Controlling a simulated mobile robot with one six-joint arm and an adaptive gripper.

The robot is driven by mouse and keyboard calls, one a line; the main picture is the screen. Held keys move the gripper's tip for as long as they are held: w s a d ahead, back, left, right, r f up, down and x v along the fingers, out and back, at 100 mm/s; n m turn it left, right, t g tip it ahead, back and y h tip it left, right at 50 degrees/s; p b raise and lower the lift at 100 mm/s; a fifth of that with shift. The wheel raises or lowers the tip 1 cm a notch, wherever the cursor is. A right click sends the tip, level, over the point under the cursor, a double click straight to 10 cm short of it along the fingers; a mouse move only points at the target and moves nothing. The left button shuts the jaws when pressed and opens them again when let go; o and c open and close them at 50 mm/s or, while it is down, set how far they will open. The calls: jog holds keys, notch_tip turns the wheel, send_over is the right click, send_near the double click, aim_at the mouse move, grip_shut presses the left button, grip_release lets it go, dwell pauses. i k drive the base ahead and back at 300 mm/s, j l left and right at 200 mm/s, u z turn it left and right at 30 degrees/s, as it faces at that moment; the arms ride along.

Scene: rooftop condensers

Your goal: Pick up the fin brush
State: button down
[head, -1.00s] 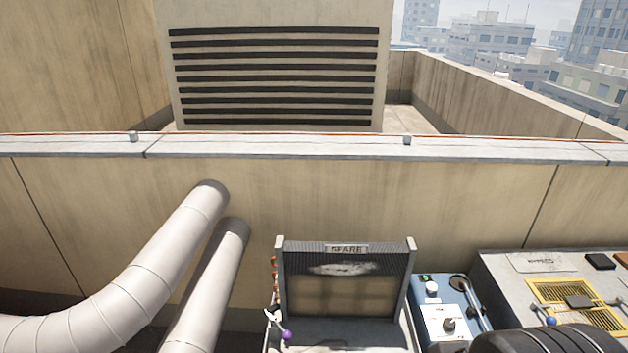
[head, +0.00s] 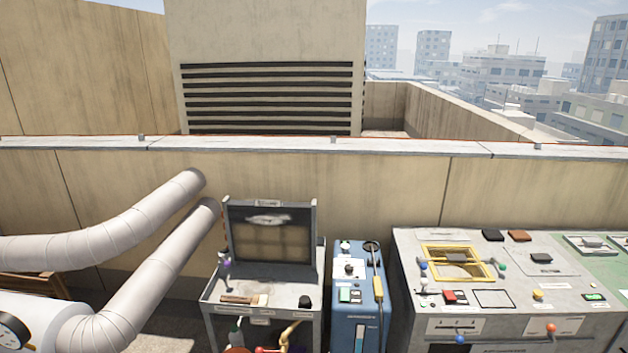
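A small brush with a brown wooden handle and a pale head, which looks like the fin brush (head: 238,300), lies flat on the top of a grey cart (head: 282,299) in the head view. It lies near the cart's front edge, in front of an upright dark finned panel (head: 268,233). My gripper is not in this view, so I cannot see whether it is open or shut.
A purple-topped item (head: 226,263) stands at the cart's left and a small black object (head: 305,301) lies at its right. A blue machine (head: 358,310) stands beside the cart. A grey bench (head: 420,255) with several small parts is at right. Pale pipes (head: 130,219) run at left.

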aim_at(257, 300)
jog(key=i+j, duration=0.2)
jog(key=j, duration=0.2)
jog(key=i+j, duration=0.2)
jog(key=j, duration=0.25)
jog(key=i+j, duration=0.2)
jog(key=j, duration=0.2)
jog(key=i+j, duration=0.2)
jog(key=j, duration=0.2)
jog(key=i+j, duration=0.2)
jog(key=j, duration=0.2)
jog(key=i+j, duration=0.2)
jog(key=j, duration=0.25)
jog(key=i+j, duration=0.2)
jog(key=j, duration=0.2)
jog(key=i+j, duration=0.2)
jog(key=j, duration=0.2)
jog(key=z, duration=0.05)
